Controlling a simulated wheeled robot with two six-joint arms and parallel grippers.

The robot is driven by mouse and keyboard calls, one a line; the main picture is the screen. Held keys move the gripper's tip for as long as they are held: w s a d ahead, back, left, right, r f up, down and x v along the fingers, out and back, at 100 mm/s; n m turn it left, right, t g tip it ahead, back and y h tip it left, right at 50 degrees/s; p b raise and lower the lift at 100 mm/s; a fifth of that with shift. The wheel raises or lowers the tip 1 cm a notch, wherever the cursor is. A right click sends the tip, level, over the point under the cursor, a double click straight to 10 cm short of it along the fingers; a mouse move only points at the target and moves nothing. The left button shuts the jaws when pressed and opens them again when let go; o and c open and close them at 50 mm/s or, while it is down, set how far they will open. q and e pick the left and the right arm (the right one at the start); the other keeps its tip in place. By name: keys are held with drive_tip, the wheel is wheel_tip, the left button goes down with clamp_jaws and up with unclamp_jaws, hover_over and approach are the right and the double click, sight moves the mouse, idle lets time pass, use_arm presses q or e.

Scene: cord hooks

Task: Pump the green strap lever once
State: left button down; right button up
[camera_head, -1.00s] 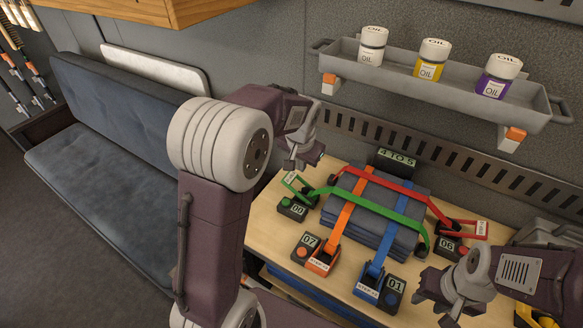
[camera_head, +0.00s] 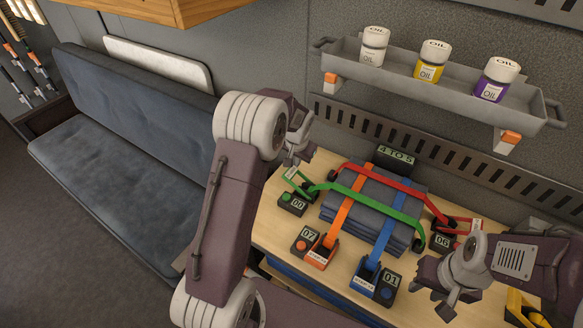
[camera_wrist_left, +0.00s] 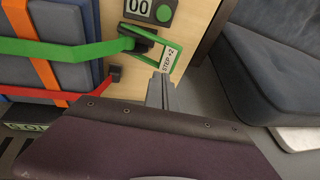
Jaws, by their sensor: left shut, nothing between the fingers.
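The green strap lever (camera_head: 297,181) is at the left of the padded stack, beside a box marked 00 (camera_head: 292,203). In the left wrist view it is a green frame (camera_wrist_left: 172,47) with a "STEP +2" label, tilted up from its dark base. The green strap (camera_head: 378,203) runs from it across the stack. My left gripper (camera_head: 290,161) is shut and empty, just above the lever's raised end. In the left wrist view its fingertips (camera_wrist_left: 161,80) are close to the labelled end; I cannot tell whether they touch. My right gripper (camera_head: 437,287) is open at the bench's right.
Orange (camera_head: 321,250), blue (camera_head: 368,274) and red (camera_head: 456,221) levers stand around the dark padded stack (camera_head: 372,222). Their boxes read 07, 01 and 06. A display (camera_head: 396,156) reads "4 TO 5". A shelf (camera_head: 350,72) with oil jars hangs above.

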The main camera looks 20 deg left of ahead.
sight(292, 172)
use_arm(q)
drive_tip(key=f, duration=0.2)
drive_tip(key=a+f, duration=0.1)
drive_tip(key=f, duration=0.1)
drive_tip(key=w+a+f, duration=0.1)
drive_tip(key=f, duration=0.1)
drive_tip(key=shift+a+p, duration=0.1)
drive_tip(key=shift+p, duration=0.25)
